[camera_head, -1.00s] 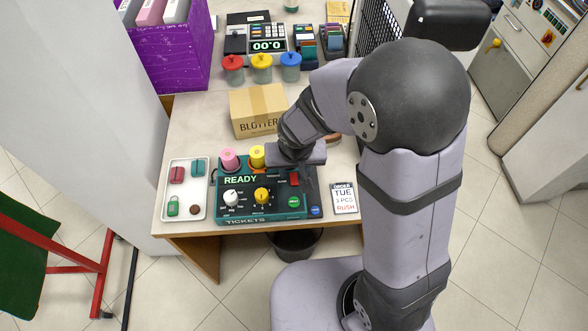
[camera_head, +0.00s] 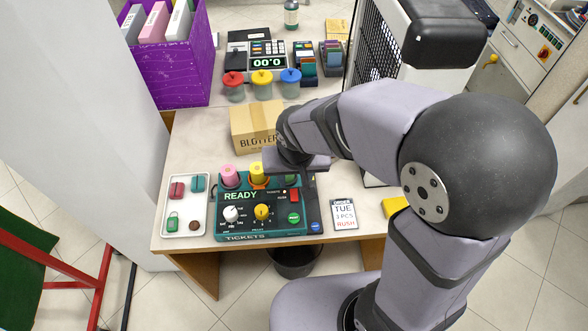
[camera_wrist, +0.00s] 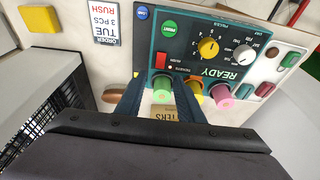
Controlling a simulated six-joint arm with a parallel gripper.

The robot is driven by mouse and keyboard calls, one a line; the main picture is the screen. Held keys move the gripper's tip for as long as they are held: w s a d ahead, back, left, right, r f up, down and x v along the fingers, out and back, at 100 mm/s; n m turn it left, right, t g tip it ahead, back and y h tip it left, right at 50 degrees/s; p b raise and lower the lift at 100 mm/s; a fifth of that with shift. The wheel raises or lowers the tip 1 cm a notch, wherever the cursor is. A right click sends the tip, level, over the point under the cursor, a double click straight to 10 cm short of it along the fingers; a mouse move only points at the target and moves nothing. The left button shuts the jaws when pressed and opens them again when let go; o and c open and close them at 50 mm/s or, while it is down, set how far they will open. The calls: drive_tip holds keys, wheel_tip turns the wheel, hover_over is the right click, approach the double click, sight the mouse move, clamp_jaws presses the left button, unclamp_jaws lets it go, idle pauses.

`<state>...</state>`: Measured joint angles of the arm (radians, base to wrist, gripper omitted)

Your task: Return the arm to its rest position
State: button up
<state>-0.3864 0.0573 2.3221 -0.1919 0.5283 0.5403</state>
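My gripper (camera_head: 298,163) hangs over the back right part of the teal ticket machine (camera_head: 262,232), with its fingers mostly hidden by my wrist in the head view. In the wrist view its two dark fingers (camera_wrist: 159,82) are apart. A green roll (camera_wrist: 162,90) shows in the gap between them, with space at both sides; contact is not visible. A yellow roll (camera_wrist: 194,87) and a pink roll (camera_wrist: 222,97) stand beside it in a row on the machine. The machine's display reads READY.
A cardboard box (camera_head: 251,128) stands behind the machine. A white tray (camera_head: 183,241) with small items lies at its left, an order card (camera_head: 344,216) at its right. Lidded jars (camera_head: 262,88) and a purple bin (camera_head: 172,82) are farther back. A black grille (camera_head: 376,50) stands behind my arm.

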drive_tip(key=s+n+g, duration=0.1)
drive_tip(key=s, duration=0.1)
drive_tip(key=s+d+f+n, duration=0.1)
drive_tip(key=s+n, duration=0.1)
drive_tip(key=s, duration=0.1)
drive_tip(key=s+d+f+n+g, duration=0.1)
drive_tip(key=s, duration=0.1)
drive_tip(key=shift+s+f+g, duration=0.15)
drive_tip(key=shift+f+g, duration=0.05)
drive_tip(key=shift+g, duration=0.1)
drive_tip(key=s+d+r+m, duration=0.1)
drive_tip(key=s+d+m, duration=0.2)
drive_tip(key=d, duration=0.6)
drive_tip(key=shift+s+r+m+p, duration=0.35)
drive_tip(key=shift+m+p, duration=0.05)
drive_tip(key=shift+m, duration=0.1)
